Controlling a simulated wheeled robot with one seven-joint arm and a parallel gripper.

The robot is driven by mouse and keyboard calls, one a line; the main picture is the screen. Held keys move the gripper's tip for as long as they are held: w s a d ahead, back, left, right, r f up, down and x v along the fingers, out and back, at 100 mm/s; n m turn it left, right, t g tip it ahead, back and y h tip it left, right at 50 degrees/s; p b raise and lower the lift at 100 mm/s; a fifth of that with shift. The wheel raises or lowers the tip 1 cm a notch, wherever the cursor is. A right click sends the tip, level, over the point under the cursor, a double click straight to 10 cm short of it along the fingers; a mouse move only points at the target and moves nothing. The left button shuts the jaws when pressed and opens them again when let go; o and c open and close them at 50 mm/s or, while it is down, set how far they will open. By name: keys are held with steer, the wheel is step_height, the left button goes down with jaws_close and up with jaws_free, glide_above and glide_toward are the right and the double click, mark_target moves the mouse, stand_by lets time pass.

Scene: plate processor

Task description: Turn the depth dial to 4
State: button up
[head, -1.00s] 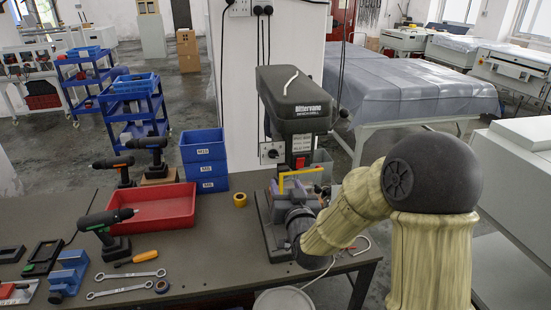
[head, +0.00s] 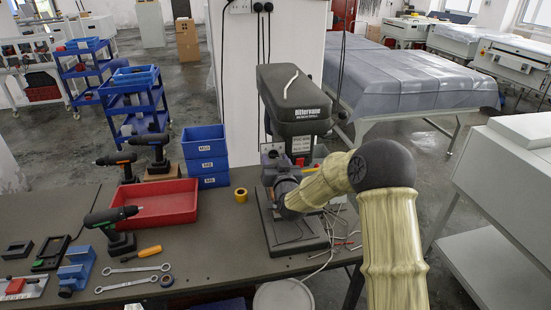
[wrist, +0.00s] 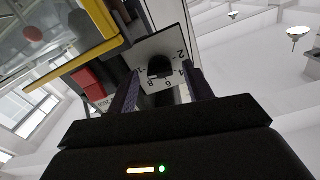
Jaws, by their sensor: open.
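The depth dial (wrist: 160,67) shows in the wrist view as a black knob on a pale plate marked with numbers, among them 2, 4, 6 and 8. My gripper (wrist: 158,88) is open, with its two dark fingers on either side of the lower part of the dial plate. I cannot tell whether the fingers touch the knob. The knob's pointer is too dark to read. In the head view the dial and the fingers are hidden behind my wrist, at the drill press (head: 293,95) with its dark grey head.
A yellow-framed guard (wrist: 112,42) is close on the left in the wrist view, near a red block (wrist: 86,78). On the bench (head: 215,250) stand a red tray (head: 165,205), stacked blue bins (head: 205,155), drills and spanners. Loose rods lie beside the press base.

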steer(key=c, duration=1)
